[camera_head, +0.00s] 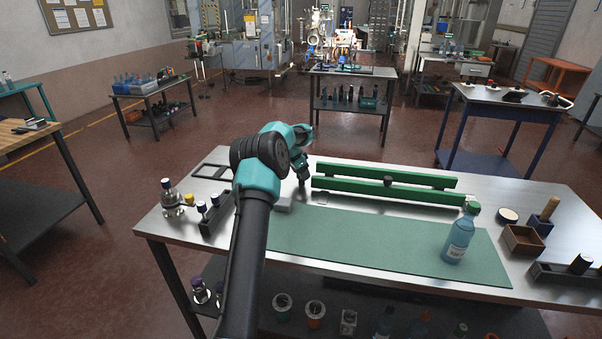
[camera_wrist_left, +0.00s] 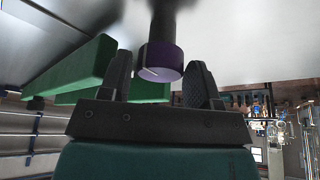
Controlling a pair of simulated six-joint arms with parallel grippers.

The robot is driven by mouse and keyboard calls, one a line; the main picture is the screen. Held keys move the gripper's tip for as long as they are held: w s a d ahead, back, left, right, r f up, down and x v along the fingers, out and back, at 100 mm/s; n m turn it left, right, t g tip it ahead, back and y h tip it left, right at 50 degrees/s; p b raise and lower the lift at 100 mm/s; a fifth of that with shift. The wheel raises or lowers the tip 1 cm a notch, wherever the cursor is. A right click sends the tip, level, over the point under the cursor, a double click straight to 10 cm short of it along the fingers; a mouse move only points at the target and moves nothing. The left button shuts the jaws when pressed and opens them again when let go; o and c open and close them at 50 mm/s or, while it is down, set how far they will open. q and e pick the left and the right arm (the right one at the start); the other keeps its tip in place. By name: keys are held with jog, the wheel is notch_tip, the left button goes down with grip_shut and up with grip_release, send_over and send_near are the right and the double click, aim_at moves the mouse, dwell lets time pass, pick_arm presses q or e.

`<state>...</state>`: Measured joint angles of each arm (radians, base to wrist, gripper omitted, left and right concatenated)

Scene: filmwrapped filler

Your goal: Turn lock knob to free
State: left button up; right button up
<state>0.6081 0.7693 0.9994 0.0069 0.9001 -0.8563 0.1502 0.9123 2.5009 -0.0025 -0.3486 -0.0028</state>
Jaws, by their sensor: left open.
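The lock knob (camera_wrist_left: 160,60) is a purple cylinder with a white index line on its face, on a dark shaft, in the left wrist view. My left gripper (camera_wrist_left: 162,82) is open, with one finger on each side of the knob; I cannot tell whether either finger touches it. In the head view my left gripper (camera_head: 303,182) points down at the left end of the green rails (camera_head: 350,190), and I cannot make out the knob there. My right gripper is not in view.
A green mat (camera_head: 370,245) covers the front of the metal bench. A bottle of blue liquid (camera_head: 459,238) stands on its right part. A small wooden box (camera_head: 523,240) is at the right. Capped vials (camera_head: 170,195) stand at the left. The mat's middle is clear.

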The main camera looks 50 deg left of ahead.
pick_arm(q)
jog(key=shift+c, duration=0.4)
jog(key=c, duration=0.6)
jog(key=shift+o, duration=0.2)
jog(key=shift+n, duration=0.4)
jog(key=n+y, duration=0.1)
jog(key=n, duration=0.2)
jog(key=shift+d+n+y, duration=0.1)
jog(key=shift+n+y, duration=0.2)
jog(key=shift+y, duration=0.1)
jog(key=n, duration=0.2)
jog(key=n+y, duration=0.1)
jog(key=n, duration=0.1)
jog(key=shift+n+g+y, duration=0.3)
jog(key=shift+g, duration=0.1)
jog(key=n, duration=0.2)
jog(key=n+g+y, duration=0.1)
jog(key=n, duration=0.1)
jog(key=shift+w+d+n, duration=0.1)
jog(key=shift+w+n, duration=0.05)
jog(key=shift+n, duration=0.25)
jog(key=shift+n+g+y, duration=0.5)
jog(key=shift+n+g, duration=0.5)
jog(key=shift+n, duration=1.1)
